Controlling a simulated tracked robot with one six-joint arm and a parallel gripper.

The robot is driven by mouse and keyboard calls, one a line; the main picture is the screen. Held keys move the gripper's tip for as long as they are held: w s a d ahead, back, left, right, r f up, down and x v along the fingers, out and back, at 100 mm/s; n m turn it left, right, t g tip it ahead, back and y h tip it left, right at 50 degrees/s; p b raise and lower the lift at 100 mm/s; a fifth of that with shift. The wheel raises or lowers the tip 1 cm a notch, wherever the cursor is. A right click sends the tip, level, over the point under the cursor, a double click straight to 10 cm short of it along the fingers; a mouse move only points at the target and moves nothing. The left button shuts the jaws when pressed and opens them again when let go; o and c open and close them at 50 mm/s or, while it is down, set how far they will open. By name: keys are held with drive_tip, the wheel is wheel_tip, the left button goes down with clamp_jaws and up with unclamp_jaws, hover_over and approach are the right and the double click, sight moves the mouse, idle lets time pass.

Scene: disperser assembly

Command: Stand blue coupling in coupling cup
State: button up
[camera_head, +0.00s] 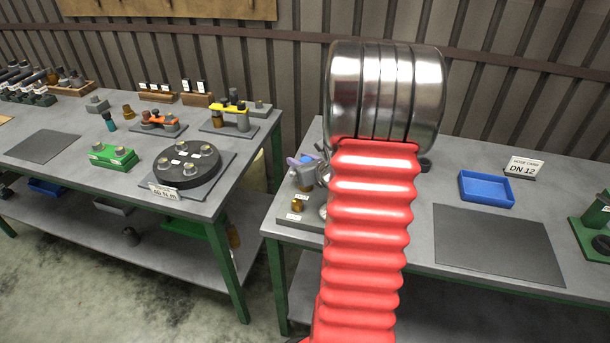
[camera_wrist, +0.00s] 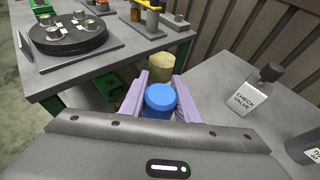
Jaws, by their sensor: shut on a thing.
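My gripper (camera_wrist: 161,82) shows two lavender fingers in the wrist view. They are shut on the blue coupling (camera_wrist: 160,98), whose round blue top faces the camera between them. In the head view my gripper (camera_head: 301,162) is small and partly hidden behind my arm, above the left end of the right-hand table. A grey plate (camera_head: 284,219) with small parts lies below it, including a brass fitting (camera_head: 297,204). I cannot make out the coupling cup for certain in either view; my arm and gripper cover part of this area.
A black round disc (camera_head: 187,166) with several fittings stands on the left table, across a gap. A blue tray (camera_head: 486,189) and dark mat (camera_head: 497,243) lie further right.

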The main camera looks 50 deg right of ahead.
clamp_jaws()
drive_tip(key=shift+r, duration=0.1)
wheel_tip(320, 180, up, 10)
idle(0.6)
idle(0.5)
